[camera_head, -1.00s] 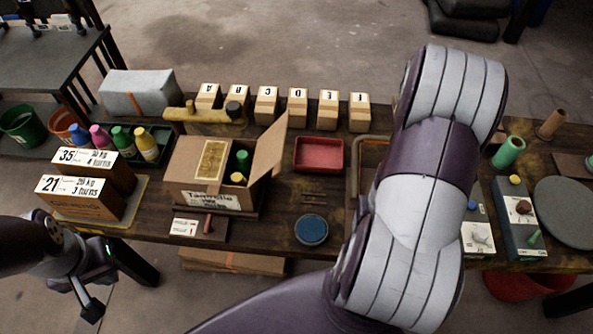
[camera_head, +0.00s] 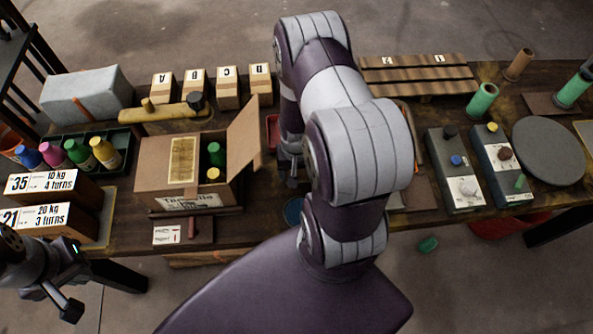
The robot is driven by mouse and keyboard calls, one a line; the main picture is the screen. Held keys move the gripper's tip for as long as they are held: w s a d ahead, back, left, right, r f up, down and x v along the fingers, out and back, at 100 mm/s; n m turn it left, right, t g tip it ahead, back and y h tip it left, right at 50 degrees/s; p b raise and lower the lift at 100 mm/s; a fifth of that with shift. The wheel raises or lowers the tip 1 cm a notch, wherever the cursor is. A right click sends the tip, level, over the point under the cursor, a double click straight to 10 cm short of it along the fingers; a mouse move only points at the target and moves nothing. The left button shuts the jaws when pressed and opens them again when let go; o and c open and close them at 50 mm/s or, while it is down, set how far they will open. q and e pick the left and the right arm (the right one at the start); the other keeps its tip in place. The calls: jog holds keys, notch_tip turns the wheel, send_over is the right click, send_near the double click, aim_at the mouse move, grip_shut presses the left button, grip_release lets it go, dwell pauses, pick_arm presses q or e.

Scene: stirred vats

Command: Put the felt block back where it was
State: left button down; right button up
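No block is marked as felt, and I cannot tell for certain which one it is. A large pale grey block (camera_head: 88,92) lies at the table's back left. A small green piece (camera_head: 428,244) lies on the floor in front of the table. My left gripper (camera_head: 52,300) is at the lower left, in front of the table; its fingers look apart with nothing between them. My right arm crosses the middle of the view. Its gripper (camera_head: 292,180) points down by the red tray (camera_head: 271,130) and is mostly hidden by the arm, so its fingers cannot be read.
An open cardboard box (camera_head: 190,203) with bottles stands left of centre. Lettered blocks (camera_head: 228,90) line the back. Weight boxes (camera_head: 52,188) and a bottle tray (camera_head: 120,135) are at left. Switch boxes (camera_head: 455,175) and a grey disc (camera_head: 548,152) are at right.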

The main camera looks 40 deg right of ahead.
jog(key=shift+f, duration=0.35)
jog(key=shift+w, duration=0.15)
jog(key=shift+f, duration=0.1)
jog(key=shift+f, duration=0.25)
jog(key=o, duration=0.9)
jog(key=shift+o, duration=0.2)
notch_tip(320, 180, up, 13)
jog(key=shift+f+p, duration=0.1)
jog(key=shift+p, duration=0.45)
